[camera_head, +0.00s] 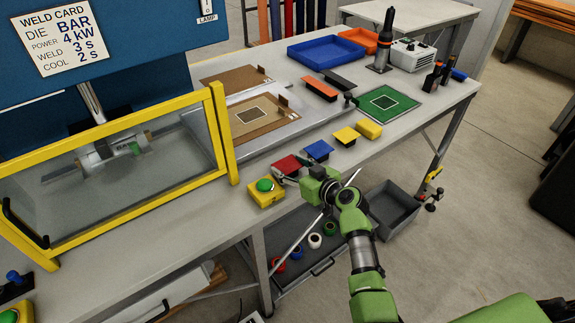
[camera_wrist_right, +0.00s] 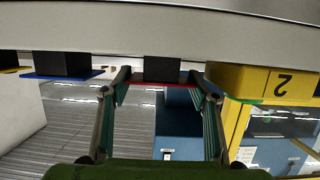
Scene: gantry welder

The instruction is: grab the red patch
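The red patch (camera_head: 287,164) lies near the front edge of the workbench, with a blue patch (camera_head: 318,150) to its right. My right gripper (camera_head: 292,174) reaches in from the front, its fingers close to the red patch. In the right wrist view the red patch shows as a thin red edge (camera_wrist_right: 160,86) below a black block (camera_wrist_right: 162,68). The open fingers of my right gripper (camera_wrist_right: 160,92) stand one on each side of it, with gaps on both sides of the block. Whether the fingertips touch anything is unclear. My left gripper is not in view.
A yellow box with a green button (camera_head: 266,190) stands left of the red patch. Yellow patches (camera_head: 346,135) lie farther right. A yellow-framed guard (camera_head: 222,130) encloses the welder at left. A grey bin (camera_head: 392,205) sits below the bench edge.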

